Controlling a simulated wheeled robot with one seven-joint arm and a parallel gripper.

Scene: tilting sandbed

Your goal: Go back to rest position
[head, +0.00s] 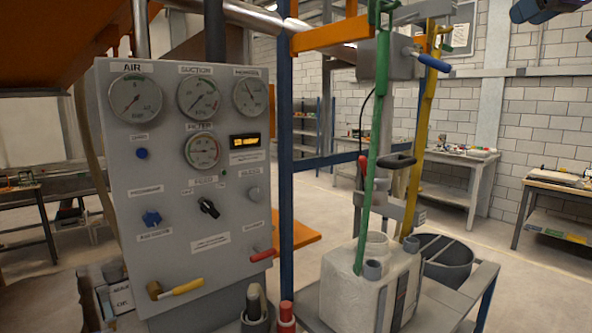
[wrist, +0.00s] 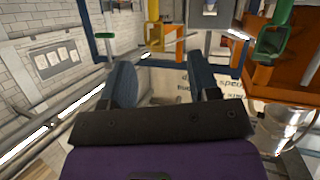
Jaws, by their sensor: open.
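My gripper (wrist: 165,76) shows in the wrist view with its two dark fingers well apart. Nothing is held between them. Beyond the fingers the wrist view shows a pale surface with printed lettering, part of it hidden by the right finger. A yellow handle (wrist: 153,30) is beyond and above the fingers, and a green handle (wrist: 271,42) is at the upper right. Both are apart from the fingers. I cannot make out the gripper in the head view.
A grey panel (head: 170,268) with gauges and knobs fills the left. A green bar (head: 378,130) and a yellow bar (head: 422,130) stand by a whitish container (head: 340,285) at right. A blue post (head: 287,150) stands between. Open floor and benches lie behind.

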